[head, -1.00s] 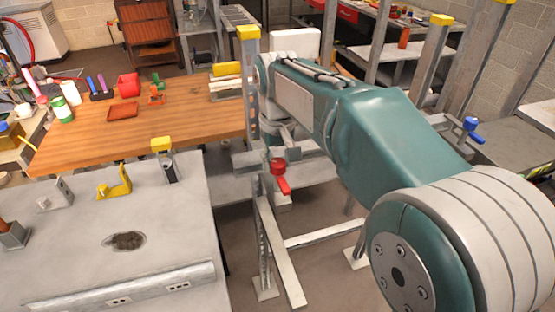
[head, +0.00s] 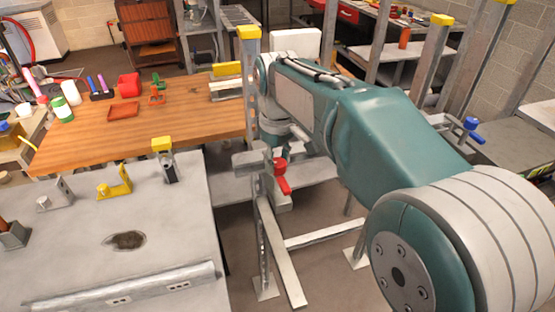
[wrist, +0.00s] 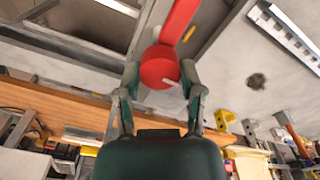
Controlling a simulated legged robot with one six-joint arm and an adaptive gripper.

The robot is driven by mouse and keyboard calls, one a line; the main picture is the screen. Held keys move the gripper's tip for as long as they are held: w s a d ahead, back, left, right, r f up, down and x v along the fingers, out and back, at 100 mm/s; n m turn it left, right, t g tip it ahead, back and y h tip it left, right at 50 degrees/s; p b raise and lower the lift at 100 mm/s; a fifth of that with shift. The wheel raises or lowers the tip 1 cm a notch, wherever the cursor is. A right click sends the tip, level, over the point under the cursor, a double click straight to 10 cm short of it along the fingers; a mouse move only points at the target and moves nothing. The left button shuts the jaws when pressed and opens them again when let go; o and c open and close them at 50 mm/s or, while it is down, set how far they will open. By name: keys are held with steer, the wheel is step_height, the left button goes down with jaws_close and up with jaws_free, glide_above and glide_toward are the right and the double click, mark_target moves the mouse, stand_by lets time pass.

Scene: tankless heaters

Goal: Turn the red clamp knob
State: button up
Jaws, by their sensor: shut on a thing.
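The red clamp knob (head: 280,165) is on a metal frame right of the grey bench, with a red lever pointing down and right in the head view. In the wrist view, the round red knob (wrist: 160,66) sits between the two fingers of my gripper (wrist: 161,76), and its red lever runs up and right. My gripper is shut on the knob, a finger on each side. In the head view my teal arm comes from the right and ends just above and behind the knob. The fingers are hard to tell from the grey metal there.
A grey bench (head: 85,225) with yellow-capped posts and brackets stands at the left. A wooden table (head: 190,118) with cups and tools lies behind it. An upright metal post (head: 250,85) rises close beside my arm. Another clamp with a blue knob (head: 470,124) is at the right.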

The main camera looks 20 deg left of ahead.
mark_target(278, 161)
steer(key=shift+f, duration=0.2)
steer(key=o, duration=1.2)
steer(key=shift+c, duration=0.2)
steer(key=shift+r, duration=0.2)
step_height(278, 161, up, 12)
steer(key=shift+f, duration=0.15)
steer(key=shift+w, duration=0.1)
